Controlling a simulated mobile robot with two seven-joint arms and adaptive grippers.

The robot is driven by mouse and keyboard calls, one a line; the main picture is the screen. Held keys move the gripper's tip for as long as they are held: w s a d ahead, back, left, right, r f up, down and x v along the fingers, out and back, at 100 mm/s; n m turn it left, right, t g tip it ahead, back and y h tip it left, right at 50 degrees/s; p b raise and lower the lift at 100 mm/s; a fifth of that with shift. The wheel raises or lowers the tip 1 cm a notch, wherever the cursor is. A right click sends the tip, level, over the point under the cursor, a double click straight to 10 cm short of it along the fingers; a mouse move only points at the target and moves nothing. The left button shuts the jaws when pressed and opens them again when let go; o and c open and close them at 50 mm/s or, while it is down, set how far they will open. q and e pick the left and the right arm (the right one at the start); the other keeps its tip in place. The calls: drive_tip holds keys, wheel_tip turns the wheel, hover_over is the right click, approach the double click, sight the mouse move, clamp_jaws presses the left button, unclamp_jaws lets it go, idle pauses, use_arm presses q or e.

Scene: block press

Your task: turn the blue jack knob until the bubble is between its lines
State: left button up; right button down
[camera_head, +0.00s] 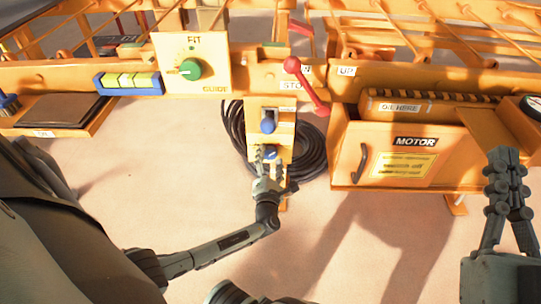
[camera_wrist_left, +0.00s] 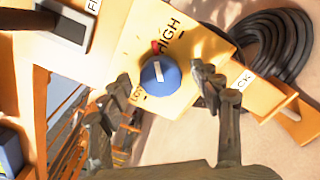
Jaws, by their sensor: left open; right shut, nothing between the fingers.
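The blue jack knob (camera_head: 271,152) sits low on a yellow panel (camera_head: 286,131). In the left wrist view the knob (camera_wrist_left: 160,74) has a white pointer line, with a red mark and HIGH above it and LOW at its lower left. My left gripper (camera_head: 267,162) is open in front of the knob; in the wrist view its fingers (camera_wrist_left: 163,92) stand on either side, contact unclear. The bubble level (camera_head: 129,81) is a yellow-green vial in a blue holder at upper left; its bubble is too small to place surely. My right gripper (camera_head: 509,165) is shut and empty at far right.
A red lever (camera_head: 305,84) leans above the panel. A green knob (camera_head: 190,69) is beside the level. A coiled black hose (camera_head: 314,153) lies behind the panel. The MOTOR box (camera_head: 390,145) stands right.

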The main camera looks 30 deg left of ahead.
use_arm(q)
drive_tip(key=v, duration=0.6)
idle(0.4)
